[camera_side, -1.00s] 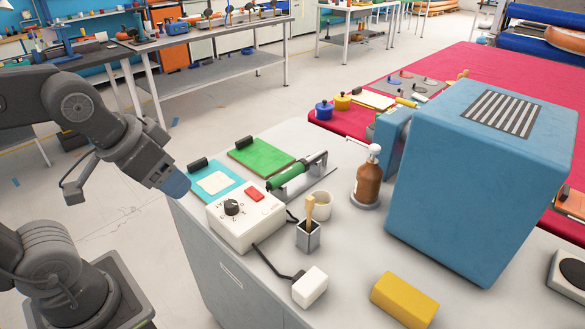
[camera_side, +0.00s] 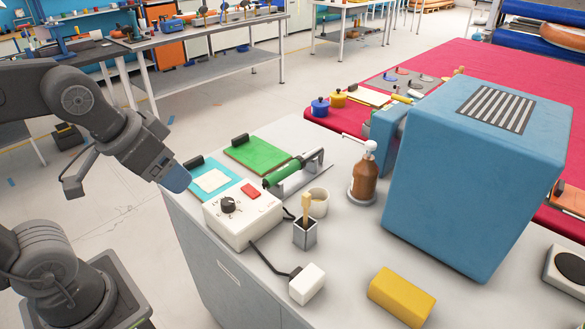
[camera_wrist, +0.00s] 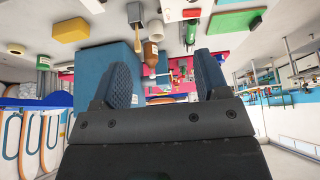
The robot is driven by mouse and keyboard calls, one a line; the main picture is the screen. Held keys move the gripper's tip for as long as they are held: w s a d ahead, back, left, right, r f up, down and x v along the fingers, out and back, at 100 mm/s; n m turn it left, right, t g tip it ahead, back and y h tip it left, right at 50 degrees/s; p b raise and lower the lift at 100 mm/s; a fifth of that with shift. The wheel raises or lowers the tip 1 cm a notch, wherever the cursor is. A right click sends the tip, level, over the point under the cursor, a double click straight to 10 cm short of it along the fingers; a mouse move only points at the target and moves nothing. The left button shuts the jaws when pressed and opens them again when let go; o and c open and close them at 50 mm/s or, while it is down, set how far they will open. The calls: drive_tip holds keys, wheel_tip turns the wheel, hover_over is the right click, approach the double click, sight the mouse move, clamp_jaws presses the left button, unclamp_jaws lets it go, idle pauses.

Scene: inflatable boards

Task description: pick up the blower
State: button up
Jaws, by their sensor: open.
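A tool with a green handle (camera_side: 283,174) lies on a metal stand on the grey bench; it looks most like the blower, though I cannot be sure. It sits behind a white control box (camera_side: 240,220) with a dark knob and a red switch. My gripper (camera_side: 175,178) is at the bench's left edge, left of the control box and apart from the tool. In the wrist view its two blue fingers (camera_wrist: 160,80) are spread apart with nothing between them.
A brown pump bottle (camera_side: 364,180), a cream cup (camera_side: 319,203), a brush holder (camera_side: 305,235), a white block (camera_side: 307,284) and a yellow block (camera_side: 402,297) stand on the bench. A large blue box (camera_side: 470,190) fills the right. Green (camera_side: 257,153) and teal pads lie behind the control box.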

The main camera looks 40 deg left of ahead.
drive_tip(key=w+a, duration=0.2)
drive_tip(key=w, duration=1)
drive_tip(key=g, duration=0.1)
hover_over(292, 162)
drive_tip(key=s, duration=0.3)
wheel_tip(292, 162, down, 18)
drive_tip(key=shift+s+r, duration=0.1)
drive_tip(key=shift+w+x, duration=0.15)
drive_tip(key=shift+x, duration=1.35)
drive_tip(key=shift+w+x, duration=0.15)
drive_tip(key=shift+x, duration=1.3)
drive_tip(key=shift+r, duration=0.1)
drive_tip(key=shift+r, duration=0.1)
drive_tip(key=c, duration=0.9)
